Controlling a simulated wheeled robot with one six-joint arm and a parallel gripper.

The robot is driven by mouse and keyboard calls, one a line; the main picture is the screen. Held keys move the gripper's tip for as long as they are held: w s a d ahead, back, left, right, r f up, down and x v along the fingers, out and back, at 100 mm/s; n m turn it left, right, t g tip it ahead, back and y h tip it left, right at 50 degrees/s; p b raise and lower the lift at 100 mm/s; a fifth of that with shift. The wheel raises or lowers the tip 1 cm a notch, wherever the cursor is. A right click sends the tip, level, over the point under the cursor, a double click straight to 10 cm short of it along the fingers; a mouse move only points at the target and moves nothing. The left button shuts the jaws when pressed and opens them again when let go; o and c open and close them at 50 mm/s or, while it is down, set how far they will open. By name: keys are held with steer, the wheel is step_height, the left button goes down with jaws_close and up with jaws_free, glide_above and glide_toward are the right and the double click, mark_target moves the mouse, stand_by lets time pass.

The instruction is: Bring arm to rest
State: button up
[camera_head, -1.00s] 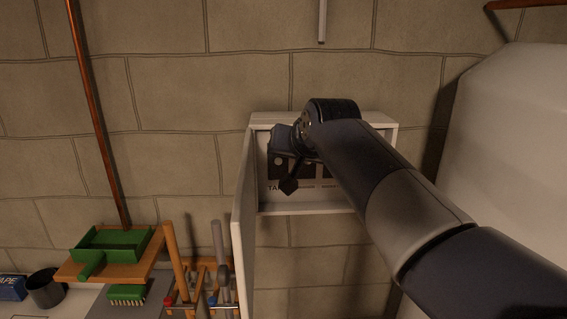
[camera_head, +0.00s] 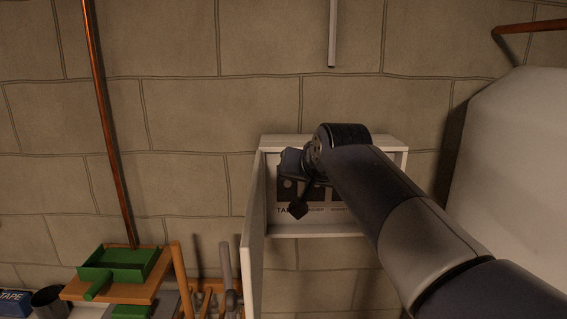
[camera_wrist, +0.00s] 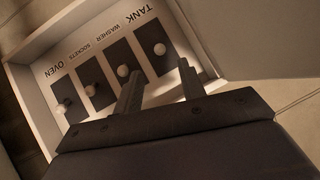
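My arm (camera_head: 380,200) reaches from the lower right to a white wall box (camera_head: 330,229) with its door open to the left. My gripper (camera_head: 297,206) is at the front of the box in the head view, partly hidden by my wrist. In the wrist view its two dark fingers (camera_wrist: 159,78) stand apart with nothing held between them. They point at a panel (camera_wrist: 75,57) of dark plates with pale knobs, labelled TANK, WASHER, SOCKETS and OVEN. The TANK knob (camera_wrist: 160,48) appears just beyond the fingertips; I cannot tell whether they touch the panel.
The open box door (camera_head: 252,235) stands out left of my gripper. A large pale tank-like body (camera_head: 515,160) is at the right. A green tray (camera_head: 118,264) on a wooden shelf and a blue TAPE box (camera_head: 12,303) are lower left. A copper pipe (camera_head: 108,120) runs up the wall.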

mark_target(289, 182)
steer(key=p+x, duration=0.1)
steer(key=x, duration=0.6)
steer(key=shift+w+f+p, duration=0.1)
steer(key=shift+w+p, duration=0.05)
steer(key=shift+p, duration=0.2)
